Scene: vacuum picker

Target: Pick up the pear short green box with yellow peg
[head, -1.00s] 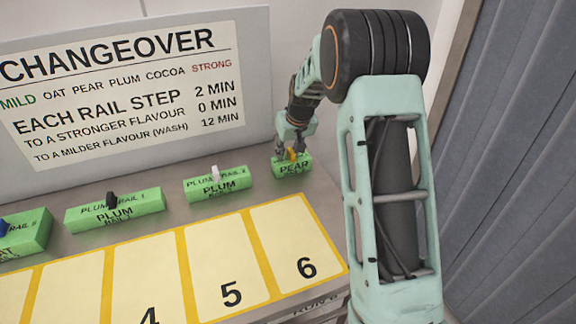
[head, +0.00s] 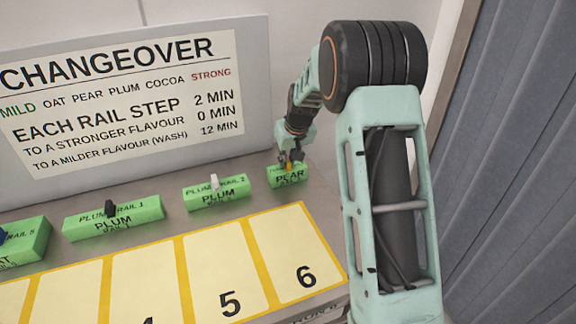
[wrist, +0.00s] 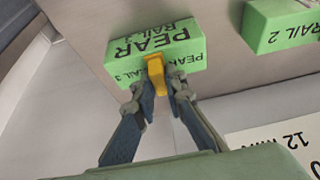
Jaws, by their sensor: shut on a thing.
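The short green pear box (head: 289,177) sits at the right end of the row at the back of the table, below the changeover sign. Its yellow peg (head: 290,166) stands up from its top. In the wrist view the box (wrist: 150,47) reads PEAR and RAIL 3, and the yellow peg (wrist: 156,72) lies between my fingers. My gripper (head: 291,160) is shut on the yellow peg. I cannot tell whether the box is clear of the table.
A green plum box (head: 217,195) with a white peg is to the left, then a longer plum box (head: 113,219) with a black peg. A green box (head: 22,243) with a blue peg is at the far left. Yellow-bordered numbered slots (head: 230,270) lie in front, empty where seen. The changeover sign (head: 130,90) stands behind.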

